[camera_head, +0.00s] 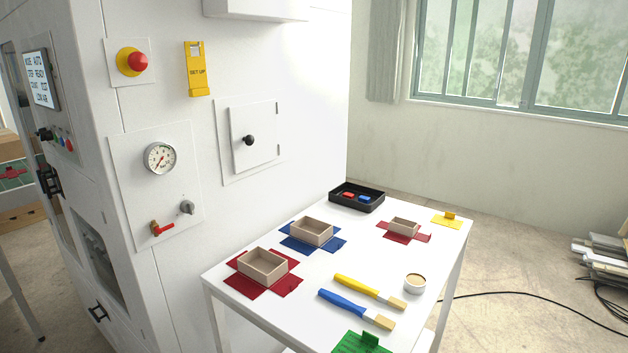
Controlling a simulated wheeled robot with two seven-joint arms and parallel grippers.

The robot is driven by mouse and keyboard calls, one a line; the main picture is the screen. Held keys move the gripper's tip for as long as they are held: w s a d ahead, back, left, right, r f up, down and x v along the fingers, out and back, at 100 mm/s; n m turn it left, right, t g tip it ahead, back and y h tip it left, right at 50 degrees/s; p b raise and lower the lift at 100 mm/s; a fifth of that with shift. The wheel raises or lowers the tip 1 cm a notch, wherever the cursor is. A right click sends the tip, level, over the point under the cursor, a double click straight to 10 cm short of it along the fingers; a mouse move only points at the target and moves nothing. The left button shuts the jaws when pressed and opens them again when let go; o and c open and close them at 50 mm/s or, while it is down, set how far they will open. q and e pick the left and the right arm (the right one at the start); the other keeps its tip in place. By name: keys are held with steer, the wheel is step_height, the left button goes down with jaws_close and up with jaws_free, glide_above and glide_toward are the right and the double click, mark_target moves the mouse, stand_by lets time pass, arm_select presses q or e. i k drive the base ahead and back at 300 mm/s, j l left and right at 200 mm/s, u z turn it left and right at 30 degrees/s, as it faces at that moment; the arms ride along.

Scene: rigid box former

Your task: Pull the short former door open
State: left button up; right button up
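The white box former (310,60) fills the left and middle of the head view. A small square door (249,155) with a round black knob (249,140) is on its right-hand face, and this door looks shut. On the left-hand face there is a black handle (50,180), a dark window panel (100,255) and a lower black handle (98,312). That face is seen at a steep angle and is partly cut off. I cannot tell for sure which panel is the short door. Neither of my grippers is in view.
A white table (370,255) stands against the right-hand face, carrying open boxes, flat blanks, two brushes, a small pot (414,283) and a black tray (357,197). A red-handled valve (162,229) sticks out near the gauge (160,158). A cable (520,297) lies on the floor.

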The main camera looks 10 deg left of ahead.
mark_target(80, 194)
steer(key=u, duration=1.7)
steer(key=i+j+z, duration=0.1)
steer(key=i+j, duration=0.15)
steer(key=i, duration=0.15)
steer(key=i+j+z, duration=0.1)
steer(key=i+j, duration=0.2)
steer(key=i, duration=0.1)
